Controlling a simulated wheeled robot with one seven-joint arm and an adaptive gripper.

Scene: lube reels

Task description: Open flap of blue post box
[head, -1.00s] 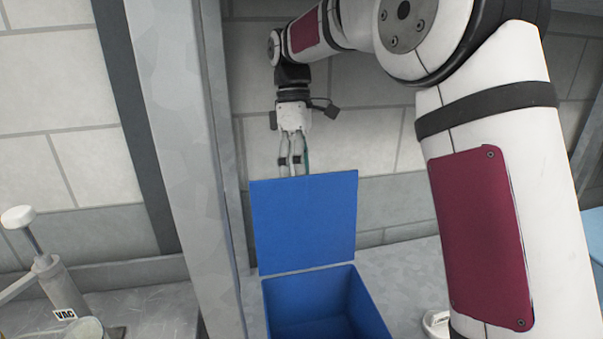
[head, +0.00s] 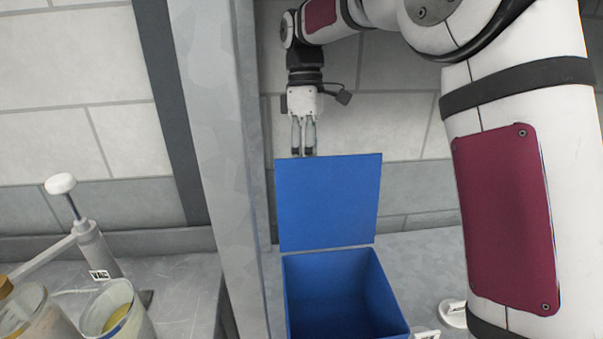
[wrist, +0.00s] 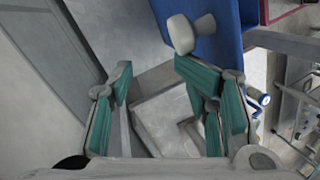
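The blue post box (head: 345,290) stands on the grey surface with its top open, and its inside shows. Its blue flap (head: 328,205) stands upright along the back edge. My gripper (head: 303,152) points down at the flap's top edge, towards its left side, seemingly behind it; the very tips are hidden in the head view. In the wrist view my gripper (wrist: 160,95) has its two green-padded fingers well apart with nothing between them. A blue panel (wrist: 215,42) shows beyond the right finger. I cannot tell whether the gripper touches the flap.
A grey post (head: 222,150) rises just left of the box. A white-knobbed pump (head: 85,230) and a beaker (head: 120,312) stand on the left surface. The tiled wall (head: 400,120) is close behind my gripper. A small white object (head: 453,313) lies right of the box.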

